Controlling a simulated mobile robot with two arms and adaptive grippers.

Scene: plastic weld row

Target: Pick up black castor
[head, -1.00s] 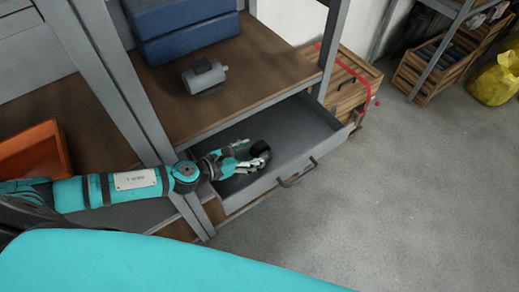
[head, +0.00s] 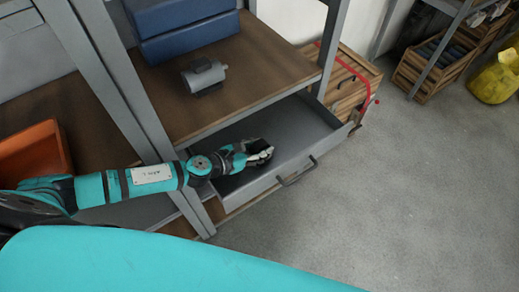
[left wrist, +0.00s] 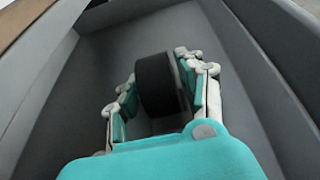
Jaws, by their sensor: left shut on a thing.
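The black castor (left wrist: 156,84) is a dark wheel between the two fingers of my left gripper (left wrist: 160,92) in the left wrist view. The fingers are shut on its sides. In the head view the left gripper (head: 258,153) reaches into the open grey drawer (head: 290,162) with the black castor (head: 257,145) at its fingertips. The castor is inside the drawer's outline; I cannot tell whether it touches the drawer floor. The fingers hide part of it. My right gripper is not in view.
The drawer's front wall and handle (head: 298,172) are close to the gripper. A grey motor (head: 204,76) and blue boxes (head: 185,30) are on the shelf above. An orange bin (head: 35,150) is at left. Wooden crates (head: 345,80) stand behind the drawer.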

